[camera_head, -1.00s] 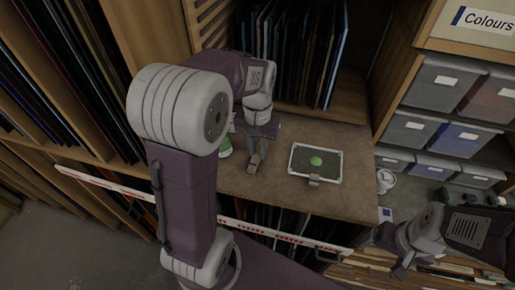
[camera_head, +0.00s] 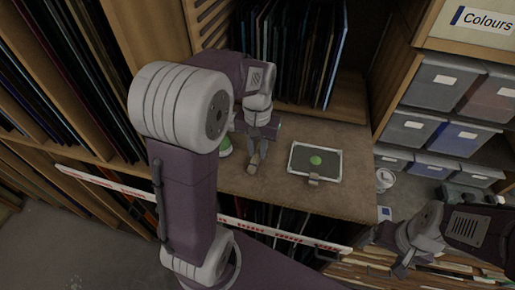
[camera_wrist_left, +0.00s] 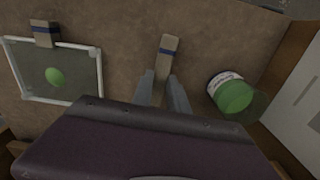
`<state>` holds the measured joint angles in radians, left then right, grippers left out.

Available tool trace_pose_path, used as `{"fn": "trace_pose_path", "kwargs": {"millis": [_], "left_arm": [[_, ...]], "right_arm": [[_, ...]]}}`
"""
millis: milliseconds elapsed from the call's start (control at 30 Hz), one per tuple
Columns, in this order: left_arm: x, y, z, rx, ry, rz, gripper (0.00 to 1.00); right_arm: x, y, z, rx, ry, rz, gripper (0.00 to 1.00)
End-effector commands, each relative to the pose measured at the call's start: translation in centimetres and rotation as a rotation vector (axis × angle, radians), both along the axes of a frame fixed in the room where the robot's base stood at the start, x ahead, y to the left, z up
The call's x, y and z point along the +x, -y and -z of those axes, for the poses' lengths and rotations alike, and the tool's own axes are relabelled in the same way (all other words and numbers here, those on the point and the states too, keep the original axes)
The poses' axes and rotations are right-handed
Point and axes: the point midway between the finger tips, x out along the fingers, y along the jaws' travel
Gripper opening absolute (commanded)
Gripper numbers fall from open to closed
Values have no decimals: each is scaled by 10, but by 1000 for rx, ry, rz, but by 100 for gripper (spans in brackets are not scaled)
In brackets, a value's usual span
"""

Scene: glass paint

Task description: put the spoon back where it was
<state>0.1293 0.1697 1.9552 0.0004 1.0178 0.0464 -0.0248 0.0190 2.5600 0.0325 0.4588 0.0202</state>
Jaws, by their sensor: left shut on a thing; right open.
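My left gripper (camera_head: 260,150) is above the brown shelf top and shut. In the left wrist view its fingers (camera_wrist_left: 163,90) close around a beige piece with a dark blue band, apparently the spoon (camera_wrist_left: 170,47). Its bowl is not visible, and I cannot tell whether it touches the shelf. A jar with green in it (camera_head: 225,146) stands just left of this gripper; it is at the right in the wrist view (camera_wrist_left: 233,95). A framed dark panel with a green blob (camera_head: 316,160) lies to the right. My right gripper (camera_head: 402,266) is open at the lower right.
A second beige piece with a blue band (camera_wrist_left: 43,33) sits at the panel's edge. Upright sheets (camera_head: 300,50) stand behind the shelf top (camera_head: 345,200). Bins (camera_head: 440,82) and a white cup (camera_head: 385,178) are to the right. Bare shelf lies between gripper and panel.

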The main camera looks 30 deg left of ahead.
Motion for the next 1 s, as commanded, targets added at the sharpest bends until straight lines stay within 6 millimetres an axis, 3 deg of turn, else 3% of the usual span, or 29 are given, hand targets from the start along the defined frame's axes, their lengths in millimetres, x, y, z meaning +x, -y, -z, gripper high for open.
{"fn": "trace_pose_path", "kwargs": {"millis": [833, 867, 900, 933, 1000], "left_arm": [[0, 0, 6, 0, 0, 0, 0], [0, 0, 6, 0, 0, 0, 22], [0, 0, 6, 0, 0, 0, 33], [0, 0, 6, 0, 0, 0, 42], [0, 0, 6, 0, 0, 0, 45]], "right_arm": [[0, 0, 3, 0, 0, 0, 83], [0, 0, 3, 0, 0, 0, 83], [0, 0, 3, 0, 0, 0, 83], [0, 0, 3, 0, 0, 0, 83], [0, 0, 3, 0, 0, 0, 83]]}}
